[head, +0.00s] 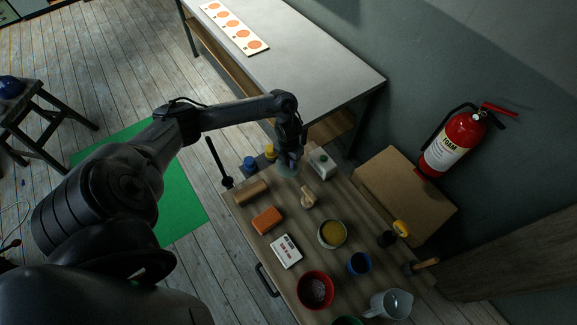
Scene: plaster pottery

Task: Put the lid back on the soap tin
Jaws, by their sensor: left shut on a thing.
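The soap tin (332,234) is a round, shallow, open tin with yellow content, standing on the middle of the wooden table. My left gripper (287,157) is shut near the table's far end, up and left of the tin in the head view. It holds a pale, greyish round piece (286,171) that looks like the lid. The gripper hides part of it, and I cannot tell whether it touches the table. The tin and this piece are well apart. My right gripper is not in view.
A white bottle (321,164) stands just right of my left gripper; a wooden tool (308,198) lies between gripper and tin. Blue (250,163) and yellow (270,153) pots are left. A blue cup (359,264), red bowl (315,291) and jug (391,304) stand nearer.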

